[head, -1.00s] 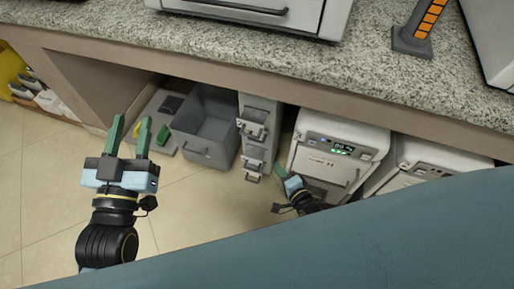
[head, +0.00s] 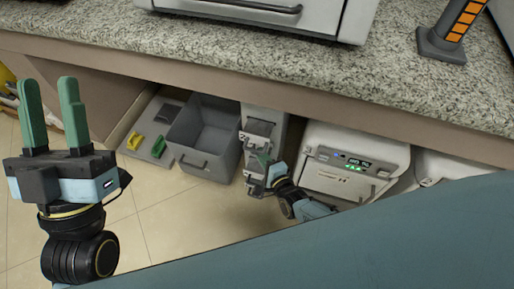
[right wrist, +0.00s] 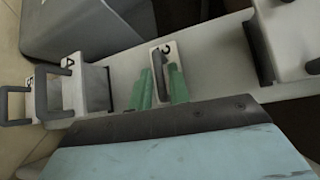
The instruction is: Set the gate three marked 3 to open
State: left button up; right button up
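The narrow grey rack column (head: 281,118) stands under the counter with several handled gates. In the right wrist view a pale gate plate (right wrist: 172,52) carries a small dark mark, turned sideways, that looks like a 3. Its dark upright handle (right wrist: 158,75) lies between the green fingertips of my right gripper (right wrist: 160,88). The fingers are apart on either side of the handle; contact is not clear. In the head view my right gripper (head: 266,166) is at the column's front, hiding its lower part. My left gripper (head: 52,112) is open and empty at the left.
Gate boxes with handles (right wrist: 85,92) protrude from the column on both sides of the marked plate. A grey open bin (head: 205,140) stands left of the column and a white machine with a green display (head: 350,165) right of it. The granite counter edge (head: 230,68) overhangs them.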

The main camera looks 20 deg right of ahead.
pick_arm(q)
jog(key=shift+w+a+r+t, duration=0.1)
jog(key=shift+w+t, duration=0.05)
jog(key=shift+t, duration=0.15)
pick_arm(e)
jog(key=shift+x, duration=0.85)
jog(key=shift+c, duration=0.3)
grip_shut()
jog(key=shift+s, duration=0.1)
